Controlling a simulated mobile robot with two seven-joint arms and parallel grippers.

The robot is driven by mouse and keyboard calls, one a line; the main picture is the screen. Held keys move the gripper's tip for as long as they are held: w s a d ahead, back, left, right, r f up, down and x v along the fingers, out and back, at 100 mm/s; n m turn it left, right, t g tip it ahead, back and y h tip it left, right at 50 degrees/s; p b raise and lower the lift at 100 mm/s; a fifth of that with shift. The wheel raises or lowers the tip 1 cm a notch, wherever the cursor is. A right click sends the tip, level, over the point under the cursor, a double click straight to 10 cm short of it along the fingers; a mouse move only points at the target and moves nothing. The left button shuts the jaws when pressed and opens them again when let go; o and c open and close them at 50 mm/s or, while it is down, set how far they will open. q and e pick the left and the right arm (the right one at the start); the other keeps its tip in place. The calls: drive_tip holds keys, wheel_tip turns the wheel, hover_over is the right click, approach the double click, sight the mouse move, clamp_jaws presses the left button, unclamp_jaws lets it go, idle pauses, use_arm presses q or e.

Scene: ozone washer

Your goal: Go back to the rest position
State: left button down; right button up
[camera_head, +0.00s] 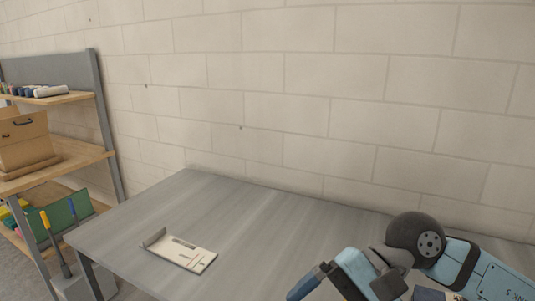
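My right arm comes in at the lower right corner, over the near right part of the grey table (250,222). It has light blue links and a dark round joint. A light blue part with a dark blue tip reaches left and down to the bottom edge. I cannot make out a pair of fingers there, so whether the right gripper is open or shut does not show. No held object is visible. My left arm and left gripper are out of view.
A white flat tray-like piece (198,261) lies on the table's left part. A shelf rack (101,121) at the left holds a cardboard box (25,140), a green panel (72,208) and small items. A block wall (330,95) stands behind. The table's middle is clear.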

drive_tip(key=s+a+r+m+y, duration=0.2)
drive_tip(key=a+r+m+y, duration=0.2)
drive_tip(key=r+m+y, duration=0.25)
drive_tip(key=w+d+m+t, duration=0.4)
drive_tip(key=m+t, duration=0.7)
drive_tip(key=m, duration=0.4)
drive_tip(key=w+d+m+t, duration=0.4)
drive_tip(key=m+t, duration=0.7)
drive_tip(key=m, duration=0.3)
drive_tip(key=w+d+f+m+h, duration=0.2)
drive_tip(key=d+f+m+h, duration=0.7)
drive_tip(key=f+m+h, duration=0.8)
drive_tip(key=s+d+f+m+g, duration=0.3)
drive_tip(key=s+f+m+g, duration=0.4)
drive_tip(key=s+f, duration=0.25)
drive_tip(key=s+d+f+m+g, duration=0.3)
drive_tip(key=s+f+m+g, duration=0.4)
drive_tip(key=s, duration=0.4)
use_arm(q)
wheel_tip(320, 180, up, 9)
drive_tip(key=p, duration=0.9)
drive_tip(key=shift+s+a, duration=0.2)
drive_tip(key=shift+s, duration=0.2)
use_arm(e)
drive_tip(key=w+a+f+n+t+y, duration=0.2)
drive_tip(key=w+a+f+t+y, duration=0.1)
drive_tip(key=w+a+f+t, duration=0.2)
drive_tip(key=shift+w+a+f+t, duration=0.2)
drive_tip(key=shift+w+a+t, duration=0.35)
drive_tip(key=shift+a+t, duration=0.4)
